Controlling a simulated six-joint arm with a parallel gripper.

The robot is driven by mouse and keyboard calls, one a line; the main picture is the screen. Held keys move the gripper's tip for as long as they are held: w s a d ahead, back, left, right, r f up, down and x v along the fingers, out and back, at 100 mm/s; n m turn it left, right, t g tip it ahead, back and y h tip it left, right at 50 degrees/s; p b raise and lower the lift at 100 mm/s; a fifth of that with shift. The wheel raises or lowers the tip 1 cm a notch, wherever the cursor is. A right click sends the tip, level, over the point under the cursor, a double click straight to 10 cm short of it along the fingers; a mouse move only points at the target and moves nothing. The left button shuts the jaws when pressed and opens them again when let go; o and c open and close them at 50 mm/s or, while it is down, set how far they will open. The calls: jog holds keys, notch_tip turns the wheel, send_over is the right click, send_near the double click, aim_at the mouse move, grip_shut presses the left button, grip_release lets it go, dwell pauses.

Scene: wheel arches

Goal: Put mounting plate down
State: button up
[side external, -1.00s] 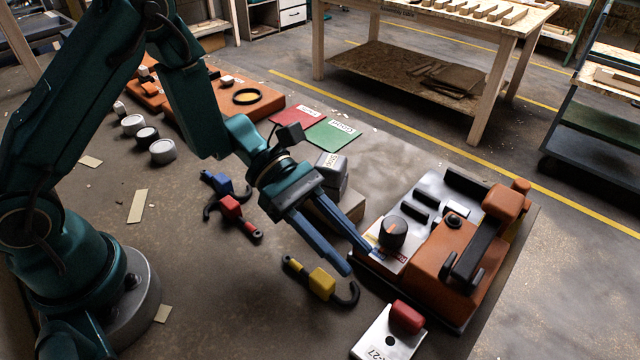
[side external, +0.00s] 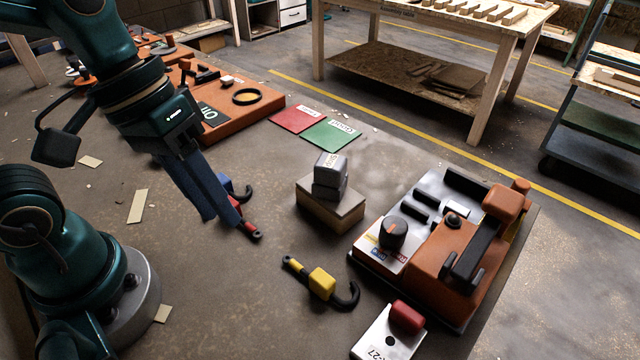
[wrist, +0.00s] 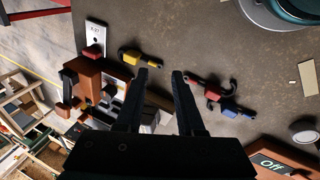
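The mounting plate seems to be the white plate (side external: 376,345) with a dark hole and a label ending in "27", at the bottom edge of the side view, where it is partly cut off. A red block (side external: 407,318) is at its far end. The plate also shows in the wrist view (wrist: 96,34). It lies on the table in front of the orange machine. My gripper (side external: 222,223) is well to its left, above the red hooked tool (side external: 246,228) and blue hooked tool (side external: 226,184). Its fingers (wrist: 160,73) are apart with nothing between them.
The orange machine (side external: 432,262) with a black knob (side external: 393,232) stands at the right. A yellow hooked tool (side external: 320,283) lies left of it. A grey weight (side external: 330,178) sits on a wooden block (side external: 322,207). Red (side external: 297,119) and green (side external: 331,134) mats lie behind.

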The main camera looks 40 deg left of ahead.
jog(key=a+r+m+t+y, duration=0.2)
jog(key=a+t+y, duration=0.1)
jog(key=a, duration=0.2)
jog(key=shift+w+a+t, duration=0.15)
jog(key=shift+a+t, duration=0.25)
jog(key=shift+r, duration=0.1)
dwell(0.7)
